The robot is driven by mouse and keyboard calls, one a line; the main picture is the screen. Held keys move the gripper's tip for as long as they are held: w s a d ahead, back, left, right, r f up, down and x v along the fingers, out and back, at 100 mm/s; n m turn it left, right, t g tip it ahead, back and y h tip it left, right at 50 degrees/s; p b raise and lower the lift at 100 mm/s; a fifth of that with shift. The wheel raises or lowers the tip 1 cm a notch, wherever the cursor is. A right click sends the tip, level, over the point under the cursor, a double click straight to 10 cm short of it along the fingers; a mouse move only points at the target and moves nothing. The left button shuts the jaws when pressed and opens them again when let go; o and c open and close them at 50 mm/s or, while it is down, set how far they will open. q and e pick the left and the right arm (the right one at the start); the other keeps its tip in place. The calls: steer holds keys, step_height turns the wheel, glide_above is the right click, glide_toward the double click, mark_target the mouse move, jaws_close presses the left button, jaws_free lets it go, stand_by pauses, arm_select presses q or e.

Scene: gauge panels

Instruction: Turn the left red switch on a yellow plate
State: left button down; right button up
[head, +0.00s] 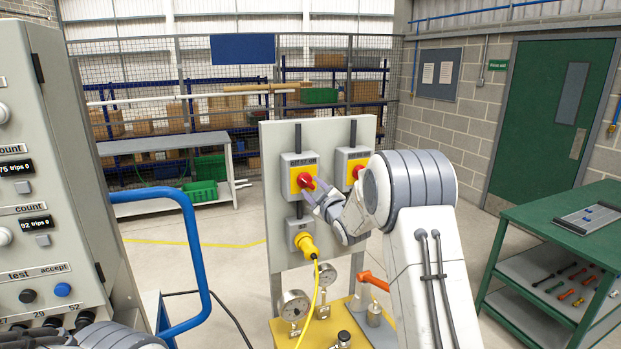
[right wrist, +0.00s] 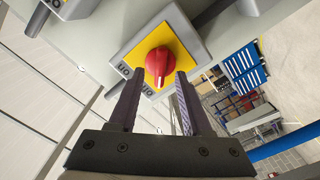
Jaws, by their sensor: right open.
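The left red switch (head: 305,181) is a round knob on a yellow plate (head: 300,173) on a grey box, at the upper left of the upright panel. In the right wrist view the red switch (right wrist: 160,66) sits on its tilted yellow plate (right wrist: 176,46), with its pointer ridge visible. My right gripper (head: 316,192) is at the left switch in the head view. It is open, and its fingertips (right wrist: 158,84) lie to either side of the knob; whether they touch it cannot be told. My left gripper cannot be made out.
A second red switch (head: 357,172) on a yellow plate is just right, partly behind my right arm. Below are a yellow plug (head: 306,244) with a cable and pressure gauges (head: 294,305). A grey console (head: 50,180) with a blue rail stands left; a green table (head: 560,240) right.

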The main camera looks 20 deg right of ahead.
steer(key=shift+w+p, duration=0.3)
steer(key=shift+w, duration=0.65)
jaws_close()
